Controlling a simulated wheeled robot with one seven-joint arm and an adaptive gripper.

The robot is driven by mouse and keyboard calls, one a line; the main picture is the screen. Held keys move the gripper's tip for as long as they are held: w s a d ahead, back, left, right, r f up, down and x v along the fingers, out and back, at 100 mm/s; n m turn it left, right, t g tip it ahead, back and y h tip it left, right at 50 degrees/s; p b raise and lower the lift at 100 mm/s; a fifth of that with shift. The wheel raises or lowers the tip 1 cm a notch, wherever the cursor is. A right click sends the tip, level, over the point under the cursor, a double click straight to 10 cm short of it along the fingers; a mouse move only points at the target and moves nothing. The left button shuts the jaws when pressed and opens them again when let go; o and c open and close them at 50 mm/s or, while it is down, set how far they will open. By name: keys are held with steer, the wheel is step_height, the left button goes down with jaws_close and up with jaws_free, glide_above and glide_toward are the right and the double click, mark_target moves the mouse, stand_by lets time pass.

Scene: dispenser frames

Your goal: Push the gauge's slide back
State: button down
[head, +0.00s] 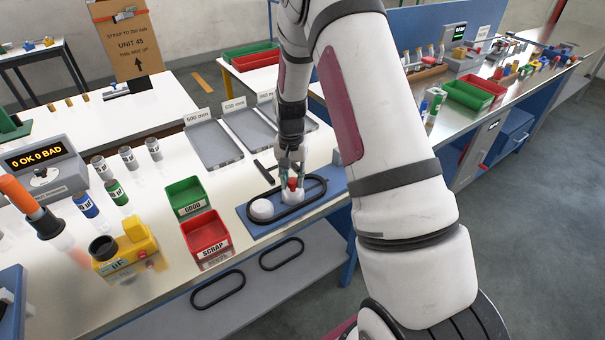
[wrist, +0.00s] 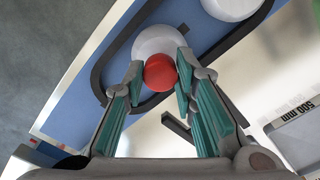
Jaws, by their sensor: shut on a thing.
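The gauge is a blue plate (head: 335,180) at the front edge of the bench. A fixed white disc (head: 262,209) sits at its left end. The slide's white disc (head: 291,197) carries a red knob (head: 293,184). A black belt (head: 322,187) loops around both discs, with a gap between its right end and the slide's disc. My gripper (head: 290,168) points down and is shut on the red knob. In the wrist view the red knob (wrist: 160,72) sits between the fingertips, with the slide's white disc (wrist: 158,42) beneath it. The fingers hide part of the belt.
A red SCRAP bin (head: 207,238) and a green GOOD bin (head: 187,197) stand left of the gauge. Grey trays (head: 213,145) lie behind it. A black T-shaped bar (head: 264,172) is close behind. Two belts (head: 218,290) lie on the lower shelf.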

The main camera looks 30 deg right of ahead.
mark_target(291, 181)
steer(key=shift+a, duration=0.3)
steer(key=c, duration=1.3)
jaws_free()
steer(key=shift+r, duration=0.3)
step_height(291, 181, up, 11)
steer(key=shift+r, duration=0.2)
steer(key=shift+r, duration=0.1)
